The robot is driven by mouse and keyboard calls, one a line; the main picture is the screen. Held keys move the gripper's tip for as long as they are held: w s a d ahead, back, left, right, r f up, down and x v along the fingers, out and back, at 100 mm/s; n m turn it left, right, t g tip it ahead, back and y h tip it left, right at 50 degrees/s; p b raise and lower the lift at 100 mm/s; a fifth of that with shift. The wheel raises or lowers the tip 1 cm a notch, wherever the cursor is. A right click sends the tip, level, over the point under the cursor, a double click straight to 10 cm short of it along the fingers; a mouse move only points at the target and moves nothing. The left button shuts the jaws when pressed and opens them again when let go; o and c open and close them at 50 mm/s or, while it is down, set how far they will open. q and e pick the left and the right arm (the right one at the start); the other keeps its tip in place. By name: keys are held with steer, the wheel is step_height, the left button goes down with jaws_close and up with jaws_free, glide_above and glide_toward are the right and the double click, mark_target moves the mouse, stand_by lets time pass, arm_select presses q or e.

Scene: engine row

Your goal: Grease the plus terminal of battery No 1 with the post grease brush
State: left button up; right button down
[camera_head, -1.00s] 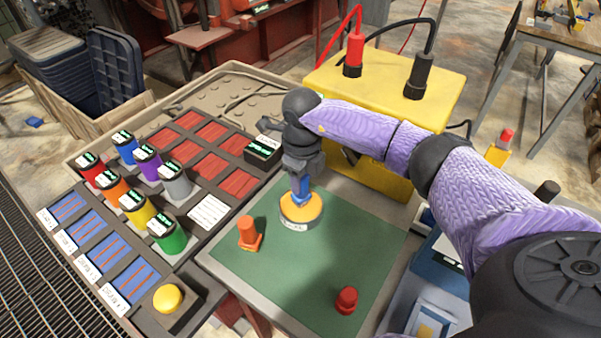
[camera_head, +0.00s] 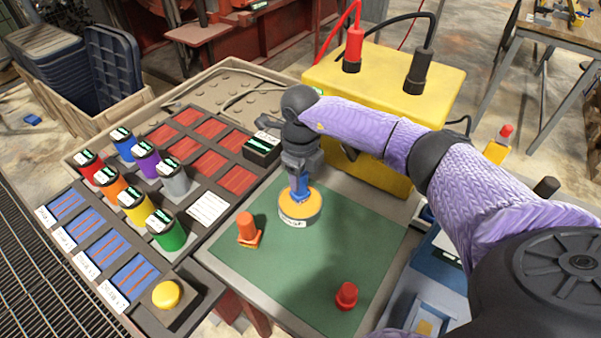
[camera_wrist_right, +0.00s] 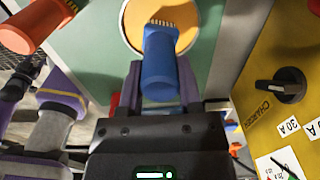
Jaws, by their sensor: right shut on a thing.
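My right gripper (camera_head: 299,179) is shut on the blue handle of a brush (camera_head: 300,191), held over the green mat. In the right wrist view the blue brush (camera_wrist_right: 160,65) sits between the two fingers (camera_wrist_right: 160,88), and its short tan bristles are over a round tin with an orange-yellow top (camera_wrist_right: 150,12). This tin (camera_head: 300,210) stands on the mat with a white label on its side. I cannot tell whether the bristles touch its top. I cannot make out which thing is battery No 1 or its plus terminal. My left gripper is not in view.
An orange piece (camera_head: 247,229) and a red piece (camera_head: 346,296) stand on the green mat (camera_head: 290,270). A yellow charger box (camera_head: 400,65) with red and black plugs is behind my arm. Several coloured, labelled cylinders fill the rack at left, near a yellow button (camera_head: 166,293).

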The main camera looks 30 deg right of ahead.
steer(key=shift+s+f, duration=0.1)
steer(key=shift+f, duration=0.3)
stand_by(0.9)
step_height(320, 180, up, 7)
steer(key=p, duration=0.5)
steer(key=shift+r, duration=0.15)
stand_by(0.5)
